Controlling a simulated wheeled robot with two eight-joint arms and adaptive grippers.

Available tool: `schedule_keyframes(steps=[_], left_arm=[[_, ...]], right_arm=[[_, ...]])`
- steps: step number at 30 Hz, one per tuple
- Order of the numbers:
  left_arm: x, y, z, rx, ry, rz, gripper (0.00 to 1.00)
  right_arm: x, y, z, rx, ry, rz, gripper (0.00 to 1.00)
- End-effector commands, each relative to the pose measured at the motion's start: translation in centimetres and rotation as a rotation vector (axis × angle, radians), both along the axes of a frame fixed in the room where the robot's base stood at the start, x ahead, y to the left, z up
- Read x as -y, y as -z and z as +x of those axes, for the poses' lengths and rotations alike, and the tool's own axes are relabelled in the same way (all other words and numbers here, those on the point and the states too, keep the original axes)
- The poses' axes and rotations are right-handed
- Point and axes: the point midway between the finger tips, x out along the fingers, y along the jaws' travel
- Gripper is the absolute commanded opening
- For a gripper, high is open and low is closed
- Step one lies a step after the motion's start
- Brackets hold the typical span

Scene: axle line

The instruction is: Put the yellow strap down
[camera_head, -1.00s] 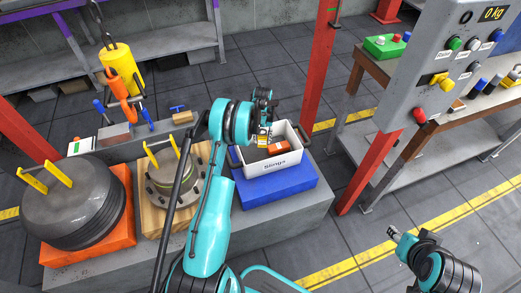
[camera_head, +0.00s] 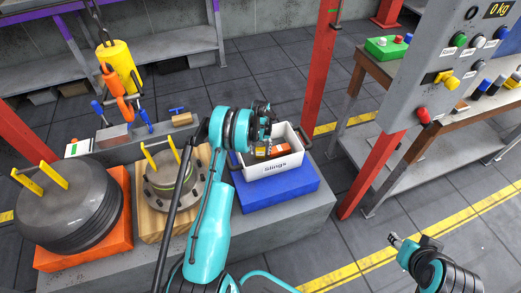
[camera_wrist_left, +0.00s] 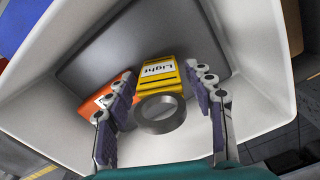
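The yellow strap (camera_wrist_left: 158,70) with a "Light" label and a grey ring (camera_wrist_left: 160,114) is inside the white Slings box (camera_head: 278,174). Its yellow also shows under my left gripper in the head view (camera_head: 260,152). My left gripper (camera_wrist_left: 160,72) reaches down into the box, its fingers on either side of the strap. They look apart, with narrow gaps beside the strap and ring; light contact at the tips is hard to rule out. My right gripper (camera_head: 394,240) is at the lower right, away from the box; its finger opening is too small to judge.
An orange strap (camera_wrist_left: 98,103) lies in the box beside the yellow one. The box stands on a blue block (camera_head: 290,197). Left of it are a flanged hub (camera_head: 170,180) on wood and a dark drum (camera_head: 65,215). A red post (camera_head: 370,172) stands to the right.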

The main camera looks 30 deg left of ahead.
Motion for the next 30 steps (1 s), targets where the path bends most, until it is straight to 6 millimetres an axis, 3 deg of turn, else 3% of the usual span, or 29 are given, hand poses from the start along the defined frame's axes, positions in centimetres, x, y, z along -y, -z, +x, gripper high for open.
schedule_keyframes(steps=[11,24,30], left_arm=[[0.0,-0.6,0.0,0.0,0.0,0.0,0.59],[0.0,-9.5,0.0,0.0,0.0,0.0,0.59],[0.0,-11.9,0.0,0.0,0.0,0.0,0.59]], right_arm=[[0.0,-0.5,0.0,0.0,0.0,0.0,0.4],[0.0,-3.6,0.0,0.0,0.0,0.0,0.4],[0.0,-4.3,0.0,0.0,0.0,0.0,0.4]])
